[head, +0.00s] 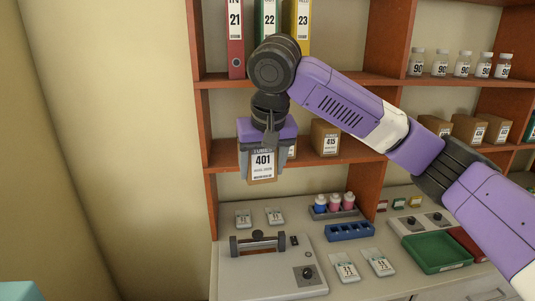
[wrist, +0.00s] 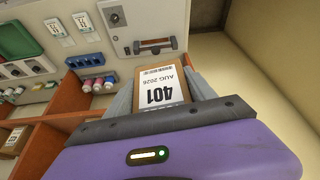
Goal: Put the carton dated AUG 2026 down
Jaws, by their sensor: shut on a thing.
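The carton dated AUG 2026 (wrist: 163,86) is brown cardboard with a white label reading 401. In the head view the same carton (head: 262,168) hangs below my gripper (head: 267,152), label facing the camera. My gripper is shut on it, with grey fingers along both sides; it also shows in the wrist view (wrist: 162,96). The carton looks upright and overlaps the front edge of the middle shelf (head: 345,150) in the picture. It appears held in front of that shelf, above the counter. Its back is hidden.
A carton marked 415 (head: 325,138) stands on the middle shelf to the right. Below, the counter holds a box with a bar handle (head: 258,243), a blue rack (head: 349,232), coloured-cap bottles (head: 334,203) and a green tray (head: 436,252). Binders (head: 268,35) stand on the upper shelf.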

